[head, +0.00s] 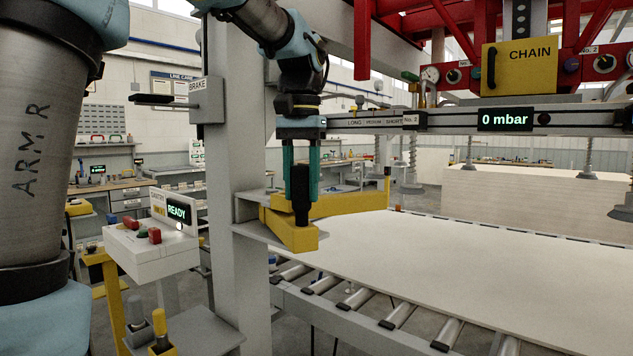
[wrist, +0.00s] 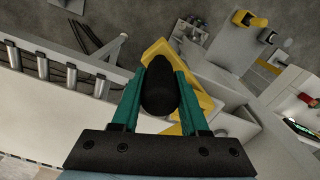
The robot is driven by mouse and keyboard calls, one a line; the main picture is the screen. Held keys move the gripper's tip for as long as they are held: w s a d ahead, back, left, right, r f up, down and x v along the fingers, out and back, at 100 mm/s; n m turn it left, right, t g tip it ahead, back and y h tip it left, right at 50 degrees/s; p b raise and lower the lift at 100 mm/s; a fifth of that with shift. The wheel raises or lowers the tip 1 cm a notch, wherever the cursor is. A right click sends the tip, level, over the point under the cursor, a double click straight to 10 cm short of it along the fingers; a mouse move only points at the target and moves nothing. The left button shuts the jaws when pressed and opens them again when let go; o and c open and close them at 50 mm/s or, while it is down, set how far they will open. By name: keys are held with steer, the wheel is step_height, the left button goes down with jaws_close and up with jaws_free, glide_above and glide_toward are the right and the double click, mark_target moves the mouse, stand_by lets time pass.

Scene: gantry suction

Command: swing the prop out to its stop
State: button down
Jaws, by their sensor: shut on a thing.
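The prop is a yellow arm (head: 345,205) on a grey bracket of the grey post, reaching right over the edge of the pale board (head: 440,265). An upright black handle (head: 301,212) stands on its near end. My gripper (head: 301,185) points down with its teal fingers shut on the handle, one on each side. In the wrist view the rounded black handle (wrist: 160,88) sits between the fingers, with the yellow prop (wrist: 200,100) beneath it. The prop's stop cannot be made out.
A roller conveyor (head: 350,299) carries the board. A control box (head: 150,245) reading READY stands left of the post (head: 238,170), which bears a BRAKE lever (head: 155,99). A gantry rail (head: 450,121) with a 0 mbar display crosses behind my gripper, with suction cups hanging from it.

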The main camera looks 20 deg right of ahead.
steer(key=w+a+m+p, duration=0.2)
steer(key=w+a+m, duration=0.3)
steer(key=a, duration=0.4)
steer(key=w+a+m+p, duration=0.2)
steer(key=w+a+m, duration=0.3)
steer(key=a, duration=0.4)
steer(key=shift+w+a+m+p, duration=0.3)
steer(key=shift+m, duration=0.4)
steer(key=shift+r, duration=0.1)
steer(key=shift+c, duration=2.1)
jaws_free()
step_height(320, 180, up, 11)
steer(key=b, duration=0.1)
steer(key=shift+f, duration=0.2)
